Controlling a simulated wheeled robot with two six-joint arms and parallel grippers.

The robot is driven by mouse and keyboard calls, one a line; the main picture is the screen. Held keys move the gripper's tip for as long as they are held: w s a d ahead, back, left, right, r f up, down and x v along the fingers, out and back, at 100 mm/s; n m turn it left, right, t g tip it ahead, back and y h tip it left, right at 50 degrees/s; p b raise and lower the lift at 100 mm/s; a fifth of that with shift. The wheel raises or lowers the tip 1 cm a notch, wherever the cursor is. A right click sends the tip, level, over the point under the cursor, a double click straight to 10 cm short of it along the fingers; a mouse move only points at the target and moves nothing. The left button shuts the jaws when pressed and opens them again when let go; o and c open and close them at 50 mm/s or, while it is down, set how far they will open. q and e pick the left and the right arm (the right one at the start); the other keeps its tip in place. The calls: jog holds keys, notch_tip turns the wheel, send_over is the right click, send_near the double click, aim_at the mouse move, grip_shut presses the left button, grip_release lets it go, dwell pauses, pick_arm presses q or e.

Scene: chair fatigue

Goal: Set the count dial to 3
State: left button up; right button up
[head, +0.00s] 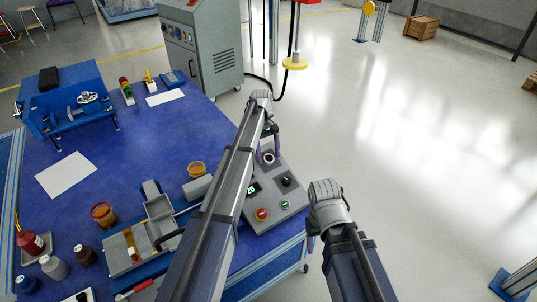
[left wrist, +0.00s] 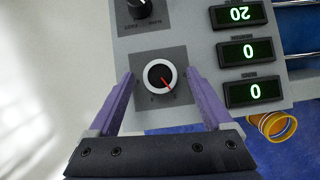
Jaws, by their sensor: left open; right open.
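The count dial, a black knob in a white ring with a red pointer (left wrist: 160,77), sits on a grey control box (head: 253,226). In the left wrist view its pointer slants toward the lower right; the scale marks are too small to read. The dial also shows in the head view (head: 268,158). My left gripper (left wrist: 160,80) is open, its purple fingers on opposite sides of the dial, apart from it. My right arm's grey wrist (head: 325,192) is right of the box; its fingers do not show.
Green displays read 20 (left wrist: 240,13), 0 (left wrist: 245,51) and 0 (left wrist: 251,92). The box carries another black knob (head: 287,181), a red button (head: 262,214) and a green button (head: 285,204). The blue table (head: 125,180) holds jars, bottles and a fixture.

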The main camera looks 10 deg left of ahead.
aim_at(267, 154)
pick_arm(q)
jog(key=p+v, duration=0.6)
jog(key=v, duration=0.1)
jog(key=shift+r+p, duration=0.25)
jog(key=shift+p, duration=0.15)
jog(key=shift+f, duration=0.1)
jog(key=s+d+r+m+y+p, duration=0.1)
jog(key=s+d+r+m+p, duration=0.2)
jog(key=s+r+p, duration=0.3)
jog(key=s+d+r+m+t+y+p, duration=0.1)
jog(key=s+d+r+m+p, duration=0.3)
jog(key=s, duration=1.3)
jog(key=s+d+r+m+t+p, duration=0.1)
jog(key=s+d+r+m+p, duration=0.2)
jog(key=s+r+p, duration=0.7)
jog(key=shift+s+d+m+y+p, duration=0.3)
jog(key=shift+s+m+y, duration=0.1)
jog(key=shift+s+m, duration=0.75)
jog(key=shift+r, duration=0.15)
